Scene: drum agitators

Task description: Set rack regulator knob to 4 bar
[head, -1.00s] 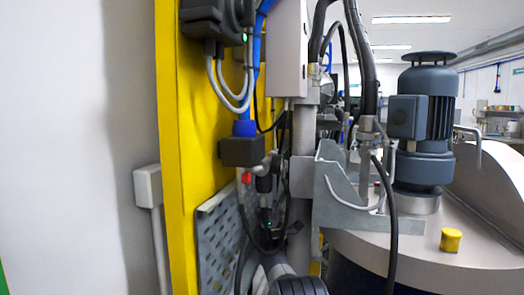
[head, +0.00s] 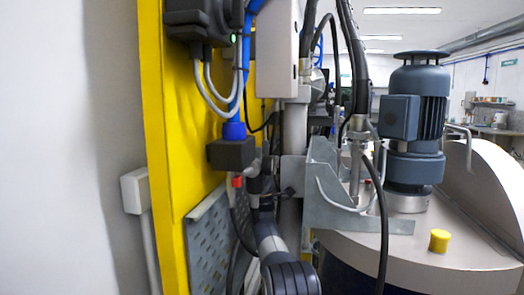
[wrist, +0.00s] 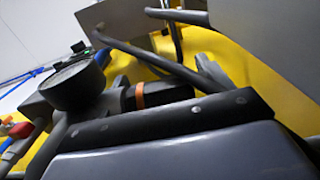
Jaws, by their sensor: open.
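In the wrist view a round dark pressure gauge (wrist: 75,87) sits on the rack regulator, its face tilted away so I cannot read the pointer. Beside it is the black regulator knob (wrist: 122,98) with an orange ring (wrist: 140,95) at its base. My gripper (wrist: 170,118) fills the lower part of that view as a dark riveted edge and grey body. It is open, close to the knob; I cannot tell whether it touches. In the head view my arm rises by the rack, and gauge, knob and fingertips cannot be made out there.
A yellow panel (head: 165,150) with cables and a black connector box (head: 230,153) stands left of my arm. A perforated plate (head: 207,240) is low beside it. A grey bracket (head: 325,200), hanging hoses and the drum motor (head: 418,120) are close on the right.

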